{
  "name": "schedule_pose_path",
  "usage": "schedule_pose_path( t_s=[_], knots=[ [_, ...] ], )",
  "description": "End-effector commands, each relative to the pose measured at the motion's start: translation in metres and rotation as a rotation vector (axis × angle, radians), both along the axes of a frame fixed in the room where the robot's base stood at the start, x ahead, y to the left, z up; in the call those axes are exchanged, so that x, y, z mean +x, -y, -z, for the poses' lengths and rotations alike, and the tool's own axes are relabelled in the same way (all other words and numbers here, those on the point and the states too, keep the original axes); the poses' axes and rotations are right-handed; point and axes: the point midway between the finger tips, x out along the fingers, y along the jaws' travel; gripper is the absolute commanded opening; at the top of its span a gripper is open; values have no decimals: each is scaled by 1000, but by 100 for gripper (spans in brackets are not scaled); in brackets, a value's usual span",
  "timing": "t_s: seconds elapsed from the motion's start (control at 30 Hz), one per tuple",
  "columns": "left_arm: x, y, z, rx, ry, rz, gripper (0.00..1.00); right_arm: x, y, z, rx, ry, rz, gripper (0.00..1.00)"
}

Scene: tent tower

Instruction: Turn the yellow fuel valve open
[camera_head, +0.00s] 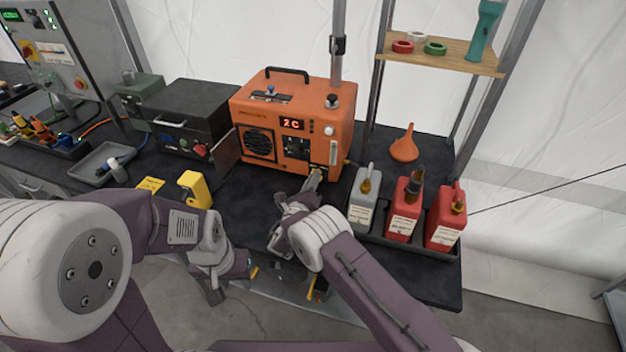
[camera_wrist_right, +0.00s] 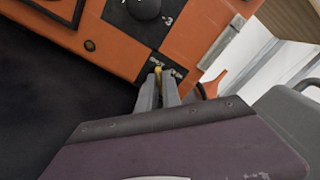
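The orange heater unit (camera_head: 290,120) stands on the dark table with a lit "2 C" display. The yellow fuel valve (camera_wrist_right: 158,72) is small and sits low on its front panel, beside small lettering in the right wrist view. My right gripper (camera_head: 314,179) reaches up to the unit's lower right front. In the right wrist view, its fingers (camera_wrist_right: 160,88) lie close on both sides of the valve, with yellow filling the narrow gap. They hide most of the valve, and its angle is unclear. My left gripper (camera_head: 247,270) hangs low near the table's front edge; its fingers are unclear.
A tray with a grey can (camera_head: 363,205) and two red cans (camera_head: 404,215) stands right of my right gripper. An orange funnel (camera_head: 405,148) is behind them. A yellow object (camera_head: 195,190) and a dark case (camera_head: 190,115) are to the left.

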Motion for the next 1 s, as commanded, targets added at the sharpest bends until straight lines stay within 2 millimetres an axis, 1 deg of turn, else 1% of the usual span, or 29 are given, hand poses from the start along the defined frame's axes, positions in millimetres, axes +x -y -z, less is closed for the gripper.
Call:
schedule_pose_path(
  t_s=[0.27, 0.47, 0.67, 1.0],
  knots=[
    [0, 0, 2, 0, 0, 0, 36, 0, 0, 1, 14, 5, 0, 0],
    [0, 0, 10, 0, 0, 0, 36, 0, 0, 2, 92, 30, 0, 0],
    [0, 0, 25, 0, 0, 0, 36, 0, 1, 3, 243, 80, 1, 0],
    [0, 0, 56, 0, 0, 0, 36, -1, 3, 3, 552, 180, -1, 0]
  ],
)
